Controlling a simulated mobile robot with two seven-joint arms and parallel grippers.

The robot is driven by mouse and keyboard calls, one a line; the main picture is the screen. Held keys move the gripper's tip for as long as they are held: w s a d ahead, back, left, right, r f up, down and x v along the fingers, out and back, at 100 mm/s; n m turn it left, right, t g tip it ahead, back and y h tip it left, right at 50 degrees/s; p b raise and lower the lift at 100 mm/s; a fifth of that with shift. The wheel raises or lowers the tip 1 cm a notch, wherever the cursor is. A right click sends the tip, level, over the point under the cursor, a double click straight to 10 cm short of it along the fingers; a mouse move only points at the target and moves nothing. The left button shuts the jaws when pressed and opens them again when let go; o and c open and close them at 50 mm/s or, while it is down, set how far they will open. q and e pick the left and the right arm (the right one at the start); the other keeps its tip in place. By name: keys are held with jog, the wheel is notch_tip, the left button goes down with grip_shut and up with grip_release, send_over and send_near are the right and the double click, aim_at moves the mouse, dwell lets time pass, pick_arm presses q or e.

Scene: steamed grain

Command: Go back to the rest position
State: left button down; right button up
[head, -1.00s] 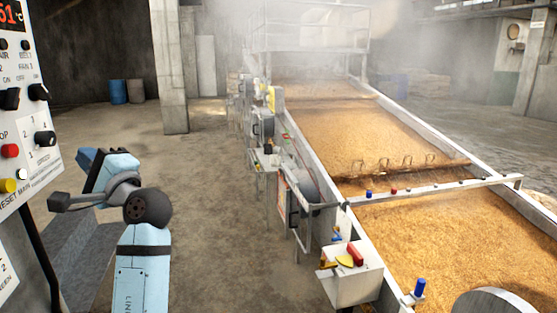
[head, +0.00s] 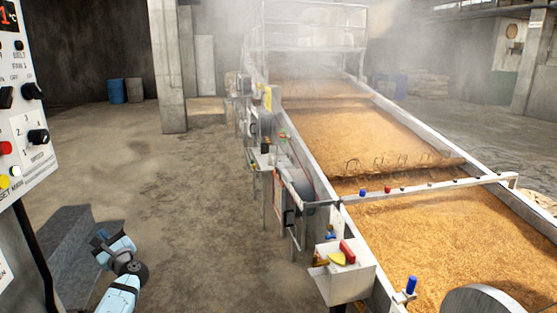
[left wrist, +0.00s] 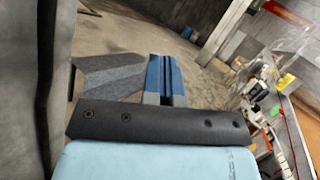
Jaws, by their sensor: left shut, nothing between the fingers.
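My left gripper (head: 103,238) is low at the left in the head view, beside the foot of the control panel and well apart from the grain bed. In the left wrist view its blue fingers (left wrist: 165,75) are together with nothing between them. My right gripper is in neither view.
A control panel (head: 42,160) with knobs and buttons stands close at the left edge. A dark grey angled block (head: 68,240) is behind my gripper. The long steaming grain bed (head: 335,222) fills the right, with a white box (head: 348,285) on its near side. Bare concrete floor (head: 190,210) lies between.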

pick_arm(q)
jog(key=s+a+f+m+g, duration=0.2)
jog(key=s+a+f+m, duration=0.15)
jog(key=a+f, duration=1.05)
jog(key=w+d+f+n+h, duration=0.2)
jog(key=d+f+n+h, duration=0.4)
jog(key=n, duration=0.6)
jog(key=w+d+f+n+h, duration=0.25)
jog(key=f+n+h, duration=0.4)
jog(key=n, duration=0.65)
jog(key=s+d+f+m+h, duration=0.25)
jog(key=s+d+f, duration=0.25)
jog(key=s+d, duration=0.45)
jog(key=s+d+f+h, duration=0.3)
jog(key=s+d, duration=1.2)
jog(key=s, duration=0.1)
jog(key=s+d+r+h, duration=0.1)
jog(key=s+d+r, duration=0.2)
jog(key=s+d, duration=0.35)
jog(key=s+d+r+h, duration=0.1)
jog(key=s+d+r, duration=0.25)
jog(key=s, duration=0.65)
jog(key=s+d+r+p, duration=0.1)
jog(key=s+r+p, duration=0.2)
jog(key=r+p, duration=0.8)
jog(key=shift+s+r+h+p, duration=0.3)
jog(key=shift+r+p, duration=0.1)
jog(key=shift+r, duration=0.35)
